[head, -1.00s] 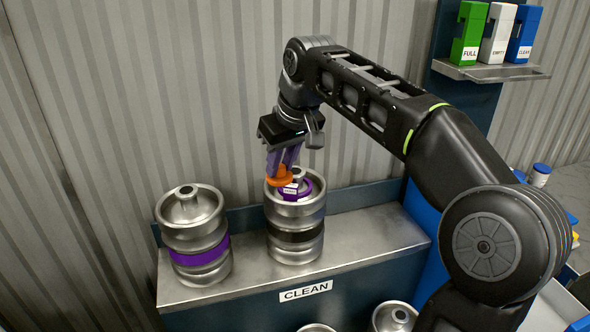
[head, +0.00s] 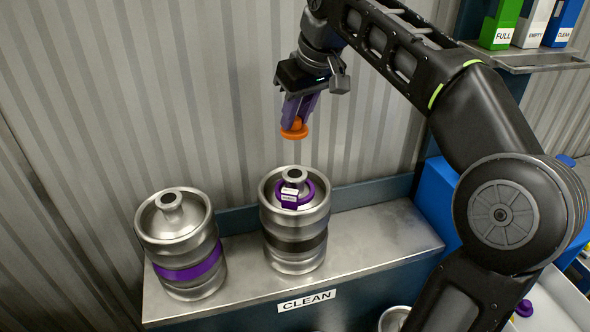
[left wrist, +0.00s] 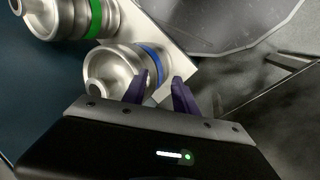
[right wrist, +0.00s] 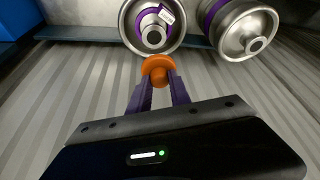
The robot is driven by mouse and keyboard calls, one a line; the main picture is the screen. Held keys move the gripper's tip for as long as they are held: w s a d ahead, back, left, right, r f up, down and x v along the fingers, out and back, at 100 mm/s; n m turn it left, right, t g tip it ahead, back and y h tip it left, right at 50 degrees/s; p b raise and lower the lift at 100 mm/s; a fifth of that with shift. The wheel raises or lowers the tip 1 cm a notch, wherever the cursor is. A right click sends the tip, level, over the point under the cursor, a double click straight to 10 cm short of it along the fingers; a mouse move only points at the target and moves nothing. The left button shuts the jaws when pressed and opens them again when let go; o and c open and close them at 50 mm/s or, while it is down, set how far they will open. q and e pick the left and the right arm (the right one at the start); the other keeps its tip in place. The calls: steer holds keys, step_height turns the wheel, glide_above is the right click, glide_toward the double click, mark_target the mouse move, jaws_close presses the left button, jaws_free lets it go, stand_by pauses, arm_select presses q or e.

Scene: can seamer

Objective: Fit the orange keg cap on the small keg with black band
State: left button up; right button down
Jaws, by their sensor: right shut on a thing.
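The small keg with the black band (head: 293,225) stands upright on the metal shelf. A purple ring with a white tag (head: 290,195) lies around its neck. My right gripper (head: 295,122) is shut on the orange keg cap (head: 294,132), holding it in the air above and behind this keg, apart from it. In the right wrist view the cap (right wrist: 158,68) sits between the fingertips, with the tagged keg (right wrist: 152,38) beyond it. My left gripper (left wrist: 160,90) shows only in the left wrist view, its fingers apart with no held thing visible between them, near a blue-banded keg (left wrist: 125,68).
A keg with a purple band (head: 183,245) stands left of the black-banded keg. The shelf (head: 375,240) labelled CLEAN is bare on its right. A rack (head: 525,58) with green, white and blue holders is at the upper right. A green-banded keg (left wrist: 92,20) shows in the left wrist view.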

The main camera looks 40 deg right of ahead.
step_height(320, 180, down, 6)
steer(key=shift+w+d+f+b, duration=0.1)
steer(key=shift+f+b, duration=0.05)
steer(key=shift+b, duration=0.2)
steer(key=shift+f, duration=0.1)
steer(key=shift+f, duration=1.9)
steer(key=shift+f, duration=0.15)
steer(key=c, duration=1.2)
jaws_free()
